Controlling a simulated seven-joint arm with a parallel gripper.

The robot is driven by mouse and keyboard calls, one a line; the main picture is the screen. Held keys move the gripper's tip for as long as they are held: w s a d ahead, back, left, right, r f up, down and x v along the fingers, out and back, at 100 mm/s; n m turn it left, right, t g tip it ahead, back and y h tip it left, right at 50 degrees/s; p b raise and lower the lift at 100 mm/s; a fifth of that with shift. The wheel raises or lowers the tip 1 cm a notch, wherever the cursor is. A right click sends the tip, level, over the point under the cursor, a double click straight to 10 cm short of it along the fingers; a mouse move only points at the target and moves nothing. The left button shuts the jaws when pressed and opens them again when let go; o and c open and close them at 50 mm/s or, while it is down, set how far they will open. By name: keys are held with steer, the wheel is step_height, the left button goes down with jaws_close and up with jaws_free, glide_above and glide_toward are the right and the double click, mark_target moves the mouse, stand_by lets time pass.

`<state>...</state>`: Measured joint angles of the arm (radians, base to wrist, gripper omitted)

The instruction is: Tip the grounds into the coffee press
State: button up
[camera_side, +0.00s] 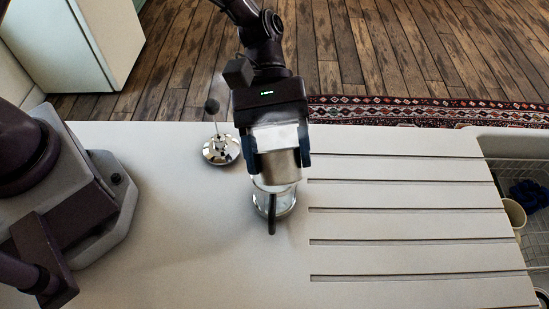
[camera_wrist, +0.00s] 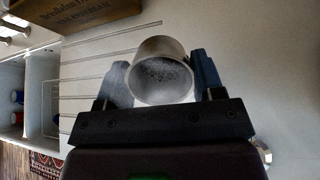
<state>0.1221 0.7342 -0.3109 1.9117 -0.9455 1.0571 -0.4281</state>
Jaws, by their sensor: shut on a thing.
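My gripper (camera_side: 277,160) is shut on a metal cup (camera_side: 284,167). The cup also shows between the fingers in the wrist view (camera_wrist: 161,66), with a dark, speckled round face toward the camera; I cannot tell whether grounds are in it. In the side view the coffee press (camera_side: 283,206), a clear vessel with a black handle, stands on the counter below and partly behind the cup. The cup hides the press's top, so I cannot tell whether they touch. The press's shiny lid (camera_side: 220,150), with rod and dark knob, lies on the counter left of my gripper.
The pale counter (camera_side: 185,240) is clear in front, with drainer grooves on the right. A sink with a wire rack (camera_side: 515,175) and a beige mug (camera_side: 514,213) is at the right edge. The wrist view shows a wooden crate (camera_wrist: 85,12) at the top left.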

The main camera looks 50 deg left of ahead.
steer(key=shift+a+f, duration=0.1)
steer(key=shift+f, duration=0.15)
steer(key=shift+w+a+r+g+h, duration=0.2)
steer(key=shift+g+h, duration=0.3)
steer(key=shift+h, duration=0.35)
steer(key=shift+w+a+r+g+h, duration=0.15)
steer(key=shift+g+h, duration=0.35)
steer(key=shift+h, duration=0.35)
steer(key=shift+a+r+g+h, duration=0.15)
steer(key=shift+g+h, duration=0.25)
steer(key=shift+h, duration=0.3)
steer(key=shift+w+a+r+g+h, duration=0.15)
steer(key=shift+a+r+g+h, duration=0.1)
steer(key=shift+r+g+h, duration=0.4)
steer(key=shift+w+a+r+g+h, duration=0.2)
steer(key=shift+g+h, duration=0.25)
steer(key=shift+h, duration=0.2)
steer(key=shift+w+a+r+g+h, duration=0.1)
steer(key=shift+a+r+g+h, duration=0.1)
steer(key=shift+r+g+h, duration=0.45)
stand_by(1.7)
steer(key=shift+h, duration=0.25)
